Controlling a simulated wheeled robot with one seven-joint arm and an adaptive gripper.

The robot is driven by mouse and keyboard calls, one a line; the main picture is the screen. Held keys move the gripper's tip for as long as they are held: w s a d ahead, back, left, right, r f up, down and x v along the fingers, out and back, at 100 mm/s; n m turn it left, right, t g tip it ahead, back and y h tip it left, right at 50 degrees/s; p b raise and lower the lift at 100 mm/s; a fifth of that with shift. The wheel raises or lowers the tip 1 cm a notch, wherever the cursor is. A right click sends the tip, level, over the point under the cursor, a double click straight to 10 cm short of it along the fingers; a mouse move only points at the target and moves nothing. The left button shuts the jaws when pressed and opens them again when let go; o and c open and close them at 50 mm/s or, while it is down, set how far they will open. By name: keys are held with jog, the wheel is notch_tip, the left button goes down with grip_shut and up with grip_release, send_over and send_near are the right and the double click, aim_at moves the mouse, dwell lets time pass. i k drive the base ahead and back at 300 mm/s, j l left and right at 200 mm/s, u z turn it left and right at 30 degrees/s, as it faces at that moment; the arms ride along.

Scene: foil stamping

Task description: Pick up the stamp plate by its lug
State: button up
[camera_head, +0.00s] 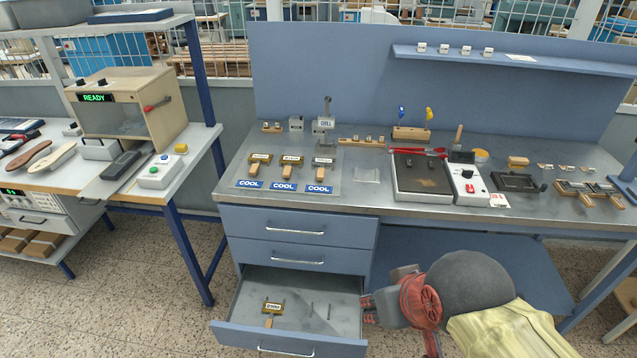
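A brass stamp plate (273,306) with a pale label and a short wooden-coloured lug or handle (269,322) lies flat in the open bottom drawer (340,283), left of its middle. Three similar plates stand on the bench above blue COOL signs: left (260,159), middle (291,161) and right (324,162); the right one is greyer. My gripper (367,309) is at the drawer's right side, pointing left, well apart from the plate in the drawer. Its small fingertips look apart, with nothing seen between them.
Two thin slots or pins (320,310) show on the drawer floor right of the plate. The bench (395,207) overhangs the drawer. A dark hotplate unit (423,177) stands on the bench. A side table (190,158) with a READY box (125,108) is at left.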

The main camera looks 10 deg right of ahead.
aim_at(322, 162)
jog(key=i+l, duration=0.6)
jog(key=l, duration=0.15)
jog(key=i+l, duration=0.65)
jog(key=l, duration=0.1)
